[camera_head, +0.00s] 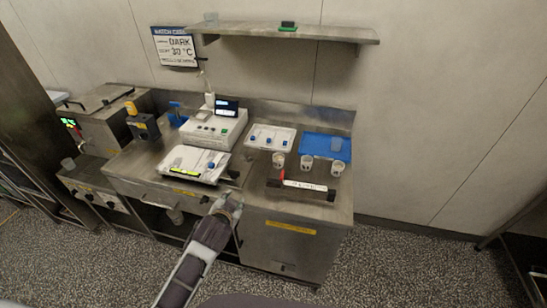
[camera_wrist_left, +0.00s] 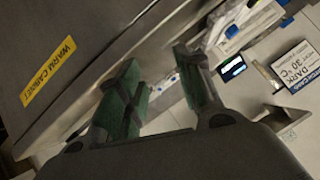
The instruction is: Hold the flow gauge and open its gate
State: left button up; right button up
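My left gripper (camera_head: 228,205) is over the front edge of the steel counter, near its middle. In the left wrist view its two green-padded fingers (camera_wrist_left: 158,85) are apart, with nothing between them. I cannot tell for sure which thing is the flow gauge. Three small cups stand on the right of the counter: a left one (camera_head: 278,160), a middle one (camera_head: 307,162) and a right one (camera_head: 337,168). In front of them lies a dark rack (camera_head: 302,190) with a white label strip and a red part. No gate can be made out. My right gripper is not in view.
A white machine (camera_head: 212,128) with a small display stands at the back. A second white tray (camera_head: 258,144) and a blue tray (camera_head: 313,143) lie further right. A shelf (camera_head: 340,33) overhangs the counter.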

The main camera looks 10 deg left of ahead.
pick_arm(q)
jog(key=w+d+r+m+t+h, duration=0.2)
jog(key=w+d+r+m+t, duration=0.1)
jog(key=r, duration=0.5)
jog(key=w+d+r+m+t+h, duration=0.1)
jog(key=w+d+r+m+t, duration=0.2)
jog(key=r, duration=0.5)
jog(key=w+d+r+m+t+h, duration=0.2)
jog(key=d+r+t, duration=0.15)
jog(key=r, duration=0.45)
jog(key=s+d+r+m+g+h, duration=0.35)
jog(key=d+m+g+h, duration=0.25)
jog(key=d+m+h, duration=0.45)
jog(key=s+d+r+m+g+h, duration=0.2)
jog(key=d+r+m+g+h, duration=0.35)
jog(key=m, duration=0.75)
notch_tip(320, 180, down, 15)
jog(key=d+m+g+y, duration=0.3)
jog(key=m+g+y, duration=0.4)
jog(key=m, duration=0.2)
jog(key=w+a+f+y, duration=0.2)
jog(key=w+a+y, duration=0.2)
jog(key=a, duration=0.4)
jog(key=w+a+f+y, duration=0.3)
jog(key=a+y, duration=0.3)
jog(key=a, duration=0.2)
jog(key=shift+w+t, duration=0.4)
